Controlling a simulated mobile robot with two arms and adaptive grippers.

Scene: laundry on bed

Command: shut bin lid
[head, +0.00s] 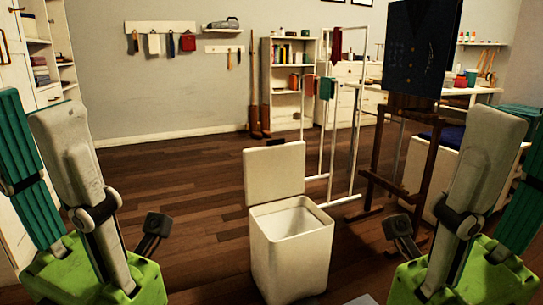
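A white bin (292,262) stands on the floor in front of me, at the lower middle of the head view. Its lid (274,175) is open and stands up at the back of the bin, with a small dark piece at its top edge. The inside that shows is pale and looks empty; its bottom is hidden. My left gripper (146,244) is to the left of the bin, apart from it. My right gripper (412,246) is to the right of the bin, also apart. Both are small and dark here, and their finger gap is unclear.
A white rack (354,160) stands close behind the bin to the right. A wooden easel (425,170) with a dark panel (421,45) stands further right. The wooden floor (190,175) behind the bin at left is clear.

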